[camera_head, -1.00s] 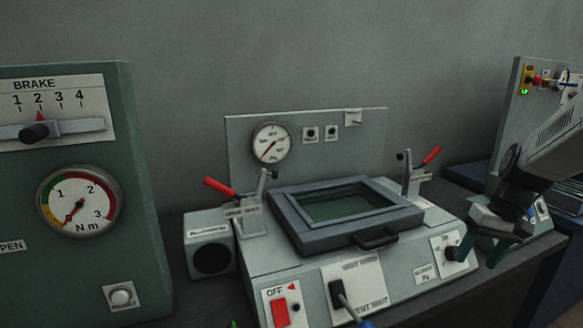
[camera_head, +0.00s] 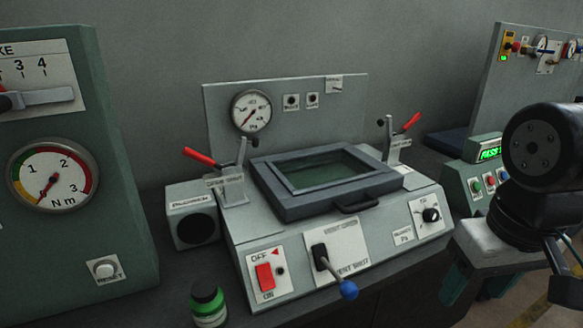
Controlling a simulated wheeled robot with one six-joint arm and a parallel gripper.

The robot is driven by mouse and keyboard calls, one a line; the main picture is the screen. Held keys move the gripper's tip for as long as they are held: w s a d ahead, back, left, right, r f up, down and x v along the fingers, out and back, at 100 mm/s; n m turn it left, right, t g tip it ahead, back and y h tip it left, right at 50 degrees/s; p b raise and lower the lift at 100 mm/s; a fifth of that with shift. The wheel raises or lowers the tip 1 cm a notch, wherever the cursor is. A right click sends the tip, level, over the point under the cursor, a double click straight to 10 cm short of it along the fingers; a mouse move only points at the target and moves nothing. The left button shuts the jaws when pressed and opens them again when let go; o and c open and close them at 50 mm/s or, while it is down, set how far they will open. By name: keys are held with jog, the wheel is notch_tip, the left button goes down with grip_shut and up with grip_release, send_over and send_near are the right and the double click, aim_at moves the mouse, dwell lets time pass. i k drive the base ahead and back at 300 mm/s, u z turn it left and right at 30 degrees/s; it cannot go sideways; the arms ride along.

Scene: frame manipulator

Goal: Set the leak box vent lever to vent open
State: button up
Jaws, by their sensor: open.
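The leak box (camera_head: 300,245) is a grey console with a framed window lid on top. Its vent lever (camera_head: 348,290) has a blue ball knob on a short rod from a black slot on a white plate. The lever tilts down and outward, with its knob by the "VENT SHUT" label (camera_head: 352,268); the "VENT OPEN" label (camera_head: 341,227) is above. My gripper (camera_head: 478,288) is at the lower right, pointing down, apart from the lever. It is open and looks empty; its fingertips are partly unclear.
Red-handled clamps (camera_head: 200,157) stand either side of the lid. A red OFF/ON switch (camera_head: 265,277) is left of the lever and a black knob (camera_head: 431,214) right. A brake panel (camera_head: 60,190) is at left.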

aim_at(349, 290)
jog(key=u, duration=1.45)
jog(key=k, duration=0.95)
jog(key=z, duration=1.85)
